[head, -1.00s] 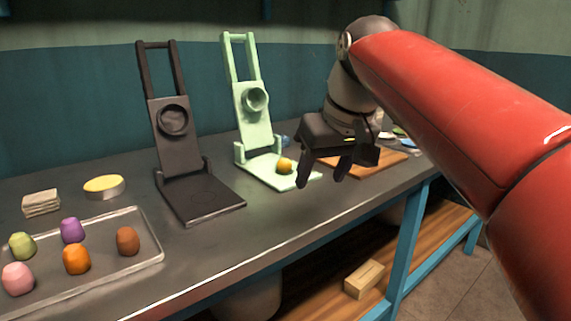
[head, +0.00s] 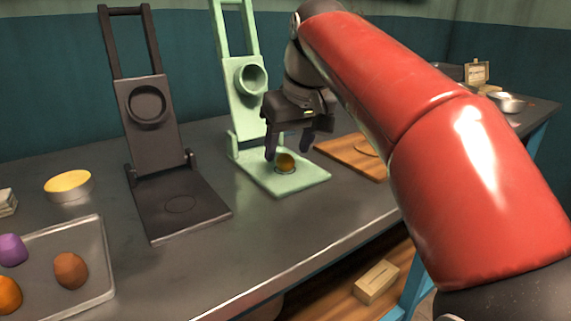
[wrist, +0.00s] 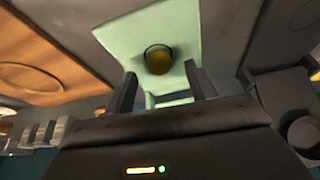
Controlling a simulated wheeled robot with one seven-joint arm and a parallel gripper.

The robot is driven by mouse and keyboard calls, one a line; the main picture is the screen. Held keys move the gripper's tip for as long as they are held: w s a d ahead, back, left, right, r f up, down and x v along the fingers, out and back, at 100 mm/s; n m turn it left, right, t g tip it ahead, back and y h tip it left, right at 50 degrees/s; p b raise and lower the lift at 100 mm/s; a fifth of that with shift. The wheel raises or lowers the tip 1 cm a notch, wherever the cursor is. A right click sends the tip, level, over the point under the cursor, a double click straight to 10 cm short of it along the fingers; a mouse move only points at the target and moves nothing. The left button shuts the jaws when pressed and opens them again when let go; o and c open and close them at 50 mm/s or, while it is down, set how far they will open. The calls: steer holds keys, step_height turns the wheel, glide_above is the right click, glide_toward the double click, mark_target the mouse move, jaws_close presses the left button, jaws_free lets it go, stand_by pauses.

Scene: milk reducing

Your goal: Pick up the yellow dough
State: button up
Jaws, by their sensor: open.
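In the wrist view, the dough (wrist: 158,60) lies on the green base (wrist: 120,38), beyond and between the open fingertips (wrist: 160,82). Nothing is between the fingers, and contact with the dough does not show.
A black press (head: 180,205) stands open to the left. A wooden board (head: 350,152) lies right of the green press. A metal tray (head: 105,262) holds dough pieces at the lower left, near a round tin with yellow contents (head: 68,187). The table's front middle is clear.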

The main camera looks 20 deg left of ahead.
mark_target(285, 160)
steer(key=shift+x, duration=1.4)
steer(key=c, duration=1.1)
steer(key=shift+r, duration=0.15)
